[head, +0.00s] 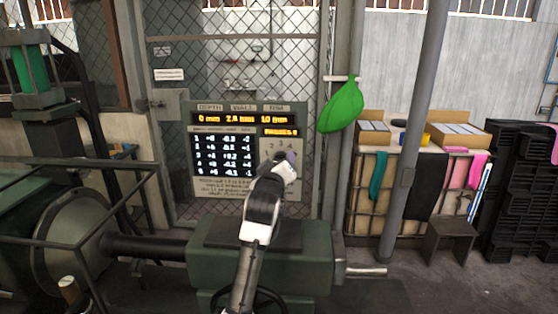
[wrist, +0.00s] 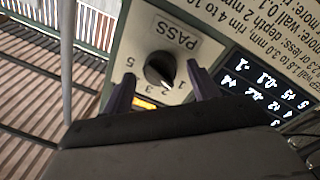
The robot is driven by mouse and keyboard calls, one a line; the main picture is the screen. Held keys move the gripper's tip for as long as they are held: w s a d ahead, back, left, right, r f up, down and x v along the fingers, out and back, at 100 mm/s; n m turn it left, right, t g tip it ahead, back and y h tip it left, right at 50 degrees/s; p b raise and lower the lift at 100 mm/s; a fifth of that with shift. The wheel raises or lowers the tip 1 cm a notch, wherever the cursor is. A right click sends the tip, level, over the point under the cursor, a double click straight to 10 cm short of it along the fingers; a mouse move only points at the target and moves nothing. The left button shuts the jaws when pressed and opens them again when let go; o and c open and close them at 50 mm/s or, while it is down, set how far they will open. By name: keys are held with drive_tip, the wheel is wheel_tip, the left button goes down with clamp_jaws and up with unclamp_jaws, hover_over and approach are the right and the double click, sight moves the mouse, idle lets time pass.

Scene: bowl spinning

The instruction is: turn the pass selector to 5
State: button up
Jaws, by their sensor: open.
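The pass selector is a round black knob (wrist: 160,69) on a pale plate marked PASS, upside down in the wrist view. Its white pointer mark points down and slightly right, near the 1 and 2; I cannot tell exactly which. The 5 (wrist: 130,64) is at the knob's left. My gripper (wrist: 161,88) is open, with one dark finger on each side of the knob's lower area. Contact is not visible. In the head view my gripper (head: 288,160) is in front of the panel's lower right and hides the knob; some numerals show above it.
The panel (head: 296,107) carries orange readouts and a dark table of numbers (head: 224,153). A green machine body (head: 215,260) stands below it. A mesh fence is behind, and a grey pole (head: 412,140) and a hanging green bag (head: 341,106) are to the right.

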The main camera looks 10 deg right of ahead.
drive_tip(key=shift+w, duration=0.15)
drive_tip(key=shift+c, duration=0.2)
drive_tip(key=c, duration=1)
drive_tip(key=shift+o, duration=0.2)
